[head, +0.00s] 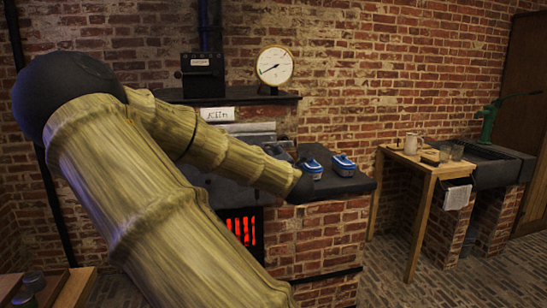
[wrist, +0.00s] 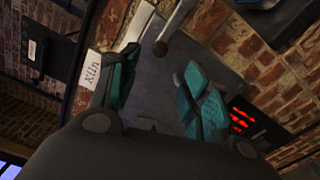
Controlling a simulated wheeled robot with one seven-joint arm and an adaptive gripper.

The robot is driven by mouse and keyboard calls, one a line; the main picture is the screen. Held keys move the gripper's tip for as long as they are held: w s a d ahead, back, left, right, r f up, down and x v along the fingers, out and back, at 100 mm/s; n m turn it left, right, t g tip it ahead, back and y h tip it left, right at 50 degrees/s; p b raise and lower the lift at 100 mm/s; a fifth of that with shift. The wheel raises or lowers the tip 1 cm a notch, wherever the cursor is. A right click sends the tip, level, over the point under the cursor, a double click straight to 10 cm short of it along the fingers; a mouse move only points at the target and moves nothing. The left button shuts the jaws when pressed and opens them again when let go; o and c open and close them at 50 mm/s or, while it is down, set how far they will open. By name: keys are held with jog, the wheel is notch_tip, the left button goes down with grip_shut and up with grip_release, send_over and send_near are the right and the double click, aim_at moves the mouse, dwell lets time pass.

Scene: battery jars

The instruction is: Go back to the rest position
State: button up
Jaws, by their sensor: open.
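My gripper (wrist: 165,88) is open in the wrist view, with its two teal-padded fingers apart and nothing seen held between them. Beyond the fingers is the grey front of the kiln (wrist: 160,85), with a rod ending in a dark knob (wrist: 160,48). In the head view my arm reaches across the left and middle to the kiln, and my fingers cannot be made out clearly there. The kiln shows a "Kiln" label (head: 217,114) and a red glowing grate (head: 253,226), partly covered by my arm.
Two blue-and-white items (head: 344,166) sit on the dark ledge (head: 343,187) right of the kiln. A gauge (head: 275,65) and black box (head: 202,75) stand above. A wooden table (head: 393,152) with a mug and a sink stand right. Floor at right is clear.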

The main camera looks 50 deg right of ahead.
dwell(0.6)
jog(key=a+f+m+g+y+p, duration=0.1)
jog(key=a+f+m+g, duration=0.1)
jog(key=f, duration=0.8)
jog(key=a+f+m+g+y+p, duration=0.1)
jog(key=a+f+m, duration=0.15)
jog(key=f, duration=0.75)
jog(key=s+a+f+m+g+y+p, duration=0.1)
jog(key=s+a+f, duration=0.25)
jog(key=f, duration=0.35)
jog(key=s+a+f+m+g+y, duration=0.1)
jog(key=s+a+f+g, duration=0.1)
jog(key=a+f, duration=0.3)
jog(key=s+a+f+m+g+y+p, duration=0.1)
jog(key=s+a+f, duration=0.15)
jog(key=f, duration=0.55)
jog(key=s+a+f+m+g+y+p, duration=0.25)
jog(key=s+a+f+m+g, duration=0.2)
jog(key=s+a+f, duration=0.95)
jog(key=s+a+f+m+g+y, duration=0.1)
jog(key=s+a+m+g+y, duration=0.1)
jog(key=s+a, duration=1)
jog(key=a+g+y, duration=0.1)
jog(key=a, duration=0.2)
jog(key=shift+a+f+m+p, duration=0.25)
jog(key=shift+f+m+p, duration=0.05)
jog(key=shift+f, duration=0.1)
jog(key=shift+c, duration=1.3)
jog(key=shift+s+d, duration=0.1)
